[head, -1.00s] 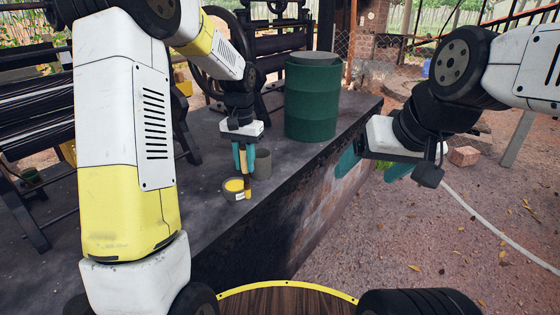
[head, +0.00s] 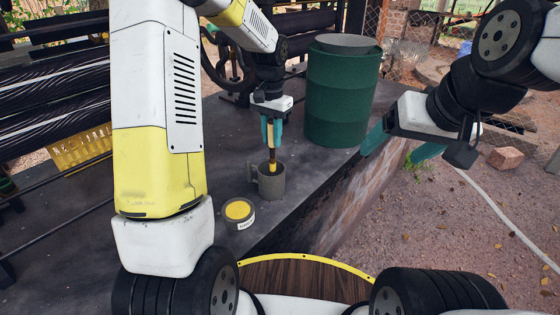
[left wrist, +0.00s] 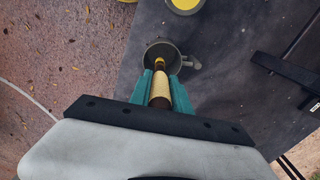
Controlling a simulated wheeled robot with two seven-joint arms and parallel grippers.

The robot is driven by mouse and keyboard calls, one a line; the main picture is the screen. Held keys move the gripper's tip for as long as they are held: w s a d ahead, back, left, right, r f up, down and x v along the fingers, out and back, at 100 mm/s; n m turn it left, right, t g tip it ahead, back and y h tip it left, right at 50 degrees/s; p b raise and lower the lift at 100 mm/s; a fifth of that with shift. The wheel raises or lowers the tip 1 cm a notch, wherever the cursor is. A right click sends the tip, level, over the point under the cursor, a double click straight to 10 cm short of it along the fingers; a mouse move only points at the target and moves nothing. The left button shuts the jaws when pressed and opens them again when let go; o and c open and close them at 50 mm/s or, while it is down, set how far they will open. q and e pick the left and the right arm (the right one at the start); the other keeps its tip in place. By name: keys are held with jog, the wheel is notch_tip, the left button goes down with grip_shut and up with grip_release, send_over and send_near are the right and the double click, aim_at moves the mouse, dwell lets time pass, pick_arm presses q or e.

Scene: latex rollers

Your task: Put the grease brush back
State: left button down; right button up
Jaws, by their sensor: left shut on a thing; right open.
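My left gripper (head: 272,136) is shut on the grease brush (head: 272,160), which has a wooden handle and a yellow part low down. The brush hangs upright, its lower end at the mouth of a grey mug (head: 270,187). In the left wrist view the brush (left wrist: 160,92) points into the mug (left wrist: 165,50) between the teal fingers. I cannot tell whether it touches the mug's bottom. An open tin of yellow grease (head: 239,213) stands on the dark ledge just left and nearer; it also shows in the left wrist view (left wrist: 186,4). My right gripper (head: 402,150) is open and empty, right of the ledge.
A green drum (head: 340,95) stands on the ledge (head: 215,150) behind and right of the mug. Roller machines (head: 60,100) and a yellow crate (head: 82,148) are at the left. A brick (head: 505,158) lies on the ground at the right.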

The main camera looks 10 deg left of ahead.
aim_at(272, 158)
pick_arm(q)
notch_tip(272, 158, down, 8)
jog(key=shift+f, duration=0.2)
dwell(0.3)
jog(key=c, duration=1.2)
grip_release()
jog(key=shift+f, duration=0.15)
